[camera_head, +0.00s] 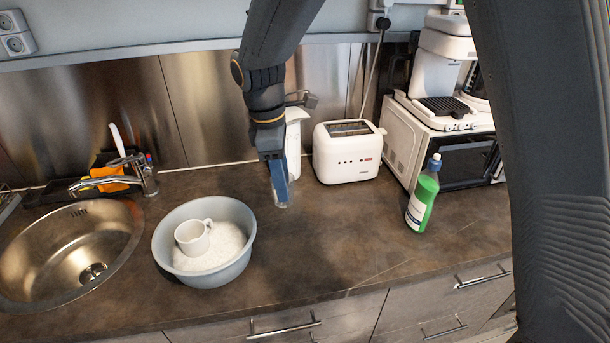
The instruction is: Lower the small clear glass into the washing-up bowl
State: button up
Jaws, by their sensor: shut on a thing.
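The washing-up bowl (245,262) is a pale grey-blue round tub on the counter, right of the sink. A white mug (193,237) sits inside it amid white suds. My gripper (281,187) points down over the counter, right of the bowl and behind its front rim. It is shut on the small clear glass (283,204), of which only a faint see-through part shows below the fingers. The rest of the glass is hidden or too transparent to make out. I cannot tell whether the glass touches the counter.
A steel sink (60,250) with a tap (145,175) lies left of the bowl. A white toaster (347,152), a green bottle (422,195) and a white microwave oven (430,145) stand to the right. A white object (294,145) is partly behind my gripper. The front counter is clear.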

jog(key=s+a+f, duration=0.1)
jog(key=a, duration=1.3)
jog(key=shift+s+a+f+p, duration=0.35)
jog(key=shift+a+p, duration=0.05)
jog(key=shift+p, duration=0.05)
jog(key=shift+f, duration=0.1)
notch_tip(320, 180, down, 10)
jog(key=b, duration=0.3)
jog(key=shift+r+b, duration=0.25)
jog(key=shift+b, duration=0.15)
dwell(1.0)
jog(key=shift+f+b, duration=1)
jog(key=shift+f, duration=1.35)
dwell(1.6)
